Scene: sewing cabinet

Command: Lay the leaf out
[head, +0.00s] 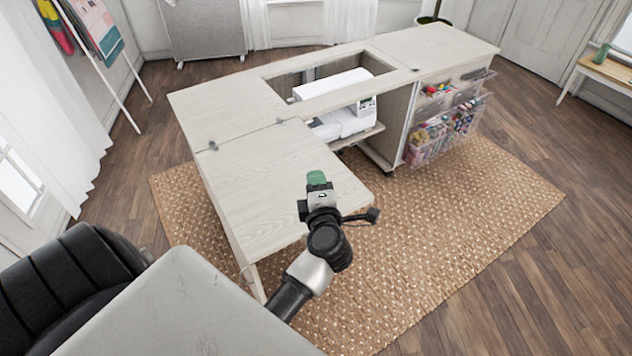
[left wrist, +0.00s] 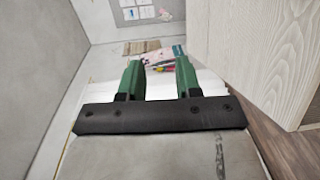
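The pale wood leaf (head: 265,170) of the sewing cabinet (head: 215,100) extends from the cabinet's front left, joined along a hinge line. It looks level with the top, with a support panel below its left side. My left gripper (head: 318,180) overlaps the leaf's right front part in the head view. In the left wrist view, my left gripper's green fingers (left wrist: 158,78) are apart with nothing held between them. A pale wood panel, apparently the leaf (left wrist: 250,55), stands to the right of the fingers. I cannot tell whether they touch. My right gripper is not in view.
A white sewing machine (head: 345,120) sits in the cabinet's opening. Clear bins (head: 445,130) of colourful supplies hang on the cabinet's right side. A woven rug (head: 470,210) lies underneath, with open floor to the right. A rack (head: 100,60) stands at the left.

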